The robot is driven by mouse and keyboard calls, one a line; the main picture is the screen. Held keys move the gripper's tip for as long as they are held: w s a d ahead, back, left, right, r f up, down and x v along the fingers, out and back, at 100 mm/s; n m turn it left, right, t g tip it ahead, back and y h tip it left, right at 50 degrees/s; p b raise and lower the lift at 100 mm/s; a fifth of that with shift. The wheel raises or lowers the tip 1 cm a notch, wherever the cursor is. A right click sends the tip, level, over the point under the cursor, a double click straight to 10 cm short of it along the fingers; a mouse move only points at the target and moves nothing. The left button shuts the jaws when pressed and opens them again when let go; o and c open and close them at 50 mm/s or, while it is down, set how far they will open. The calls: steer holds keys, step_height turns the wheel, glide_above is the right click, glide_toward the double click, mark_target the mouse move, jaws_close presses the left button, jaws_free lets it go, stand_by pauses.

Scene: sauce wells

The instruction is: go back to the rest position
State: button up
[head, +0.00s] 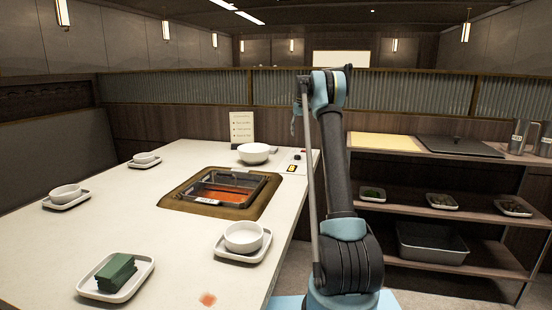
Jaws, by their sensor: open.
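What looks like my gripper (294,122) shows small and partly hidden at the left of the arm's upper end. It is open, with nothing seen in it. It is high above the table and apart from everything on it.
The white table (120,215) holds a sunken grill (226,190), a large bowl (253,153), several small bowls on saucers, a green stack (116,272) on a dish, a menu card (241,127) and a red spot (208,299). A shelf unit (450,210) stands at right.

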steer(key=s+r+t, duration=0.1)
steer(key=s+r, duration=0.3)
steer(key=s, duration=1.5)
steer(key=s+r, duration=0.3)
steer(key=s, duration=1.5)
steer(key=s+f, duration=1.1)
steer(key=s, duration=0.5)
steer(key=s+f+t, duration=0.1)
steer(key=s+f, duration=1.1)
steer(key=s, duration=0.5)
steer(key=shift+s+a+f+h, duration=0.2)
steer(key=shift+a+f+h, duration=0.05)
steer(key=shift+h, duration=0.05)
steer(key=shift+w+f, duration=0.2)
steer(key=shift+w, duration=0.25)
